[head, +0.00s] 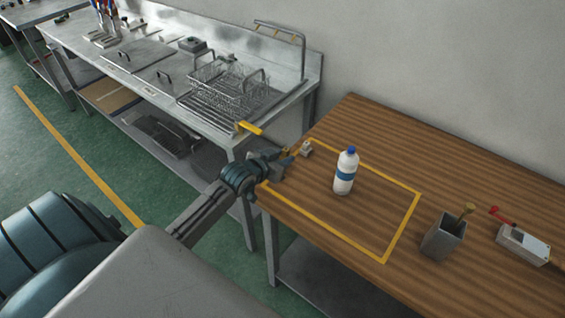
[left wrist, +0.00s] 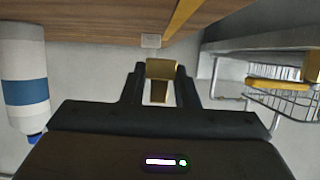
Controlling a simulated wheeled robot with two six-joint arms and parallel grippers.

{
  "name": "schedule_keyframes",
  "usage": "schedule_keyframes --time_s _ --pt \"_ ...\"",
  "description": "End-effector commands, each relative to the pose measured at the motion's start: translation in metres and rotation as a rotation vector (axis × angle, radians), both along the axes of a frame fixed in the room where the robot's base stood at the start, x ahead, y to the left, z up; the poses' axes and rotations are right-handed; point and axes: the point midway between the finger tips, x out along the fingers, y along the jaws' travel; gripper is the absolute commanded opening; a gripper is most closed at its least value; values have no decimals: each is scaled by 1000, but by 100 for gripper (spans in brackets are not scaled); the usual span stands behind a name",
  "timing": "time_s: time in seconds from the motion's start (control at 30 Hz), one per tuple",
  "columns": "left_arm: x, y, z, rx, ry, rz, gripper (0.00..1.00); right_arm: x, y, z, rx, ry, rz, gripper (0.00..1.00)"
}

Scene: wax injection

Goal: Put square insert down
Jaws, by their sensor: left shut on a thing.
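My left gripper (head: 288,160) reaches in from the left to the left corner of the wooden table (head: 480,183). In the left wrist view, the left gripper (left wrist: 160,72) is shut on a small brass-coloured block, the square insert (left wrist: 162,69). In the head view the insert is mostly hidden by the fingers. A small pale grey block (head: 306,148) is just beyond the fingertips, by the yellow outline; it also shows in the left wrist view (left wrist: 151,41). I cannot tell whether the insert touches it or the table. My right gripper is not in view.
A white bottle (head: 345,172) with a blue cap stands inside the yellow outline (head: 402,226), right of the gripper. A grey cup (head: 443,238) and a grey box (head: 523,244) stand farther right. A steel sink bench with a wire basket (head: 220,80) is behind left.

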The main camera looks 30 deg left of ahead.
Motion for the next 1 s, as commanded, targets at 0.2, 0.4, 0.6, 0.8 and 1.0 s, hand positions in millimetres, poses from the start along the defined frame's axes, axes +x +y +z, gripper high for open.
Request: schedule_keyframes --time_s 0.2,0.4,0.6,0.8,1.0 --pt "-1 -1 -28 -2 2 1 0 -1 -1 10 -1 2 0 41" --pt "-1 -1 -31 0 1 0 0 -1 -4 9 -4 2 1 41" --pt "-1 -1 -35 -1 1 0 0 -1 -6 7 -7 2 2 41" --pt "-1 -1 -34 0 2 1 49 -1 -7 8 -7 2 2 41" --pt "-1 -1 -33 1 2 1 49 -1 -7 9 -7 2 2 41"
